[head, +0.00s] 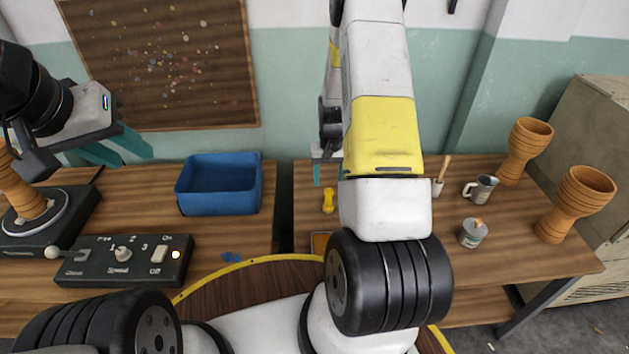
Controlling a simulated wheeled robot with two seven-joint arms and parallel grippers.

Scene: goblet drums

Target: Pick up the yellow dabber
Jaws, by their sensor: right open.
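The yellow dabber (328,201) stands on the right-hand wooden table, near its left edge. My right gripper (328,174) is open and empty. Its teal fingertips show just above the dabber in the picture, one to each side, and they do not appear to touch it. My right arm hides part of the table to the right of the dabber. My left gripper (125,152) is at the left, over the left-hand table, with its teal fingers apart and nothing between them.
A blue bin (219,186) and a control box (124,261) with a lever stand on the left-hand table. A gap separates the tables.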

